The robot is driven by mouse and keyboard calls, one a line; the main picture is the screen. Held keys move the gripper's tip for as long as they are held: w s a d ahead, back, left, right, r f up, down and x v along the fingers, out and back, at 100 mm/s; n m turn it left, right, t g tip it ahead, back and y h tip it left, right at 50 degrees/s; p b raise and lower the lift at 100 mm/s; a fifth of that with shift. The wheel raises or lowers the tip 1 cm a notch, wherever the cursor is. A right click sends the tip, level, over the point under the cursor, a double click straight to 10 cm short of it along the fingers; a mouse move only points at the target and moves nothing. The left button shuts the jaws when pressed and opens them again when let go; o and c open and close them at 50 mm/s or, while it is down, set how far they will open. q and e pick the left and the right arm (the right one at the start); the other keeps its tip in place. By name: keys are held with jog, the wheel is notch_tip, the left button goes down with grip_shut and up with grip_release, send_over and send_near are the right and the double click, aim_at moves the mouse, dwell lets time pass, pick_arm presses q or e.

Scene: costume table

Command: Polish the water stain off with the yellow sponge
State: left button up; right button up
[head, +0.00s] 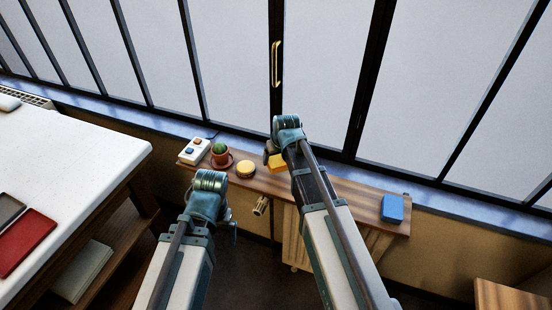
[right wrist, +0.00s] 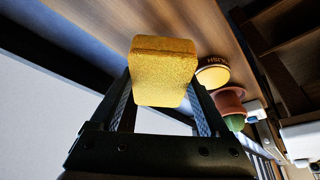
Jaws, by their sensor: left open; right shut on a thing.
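The yellow sponge (head: 277,163) is in my right gripper (head: 271,154), over the narrow wooden shelf (head: 345,192) under the window. In the right wrist view the sponge (right wrist: 160,72) sits between the two fingers, its near face clear. Whether it touches the wood I cannot tell. My left gripper (head: 232,226) is open and empty, in front of the shelf; its fingers are small and partly hidden by its wrist. I cannot make out the water stain in either view; my right arm covers part of the shelf.
A round yellow tin (head: 245,169) stands left of the sponge. Further left are a potted cactus (head: 221,156) and a white switch box (head: 194,151). A blue block (head: 392,208) lies at the shelf's right end. A white table (head: 75,150) fills the left.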

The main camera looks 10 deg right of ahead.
jog(key=shift+r, duration=0.1)
notch_tip(320, 180, up, 3)
jog(key=p, duration=0.3)
dwell(0.3)
dwell(0.5)
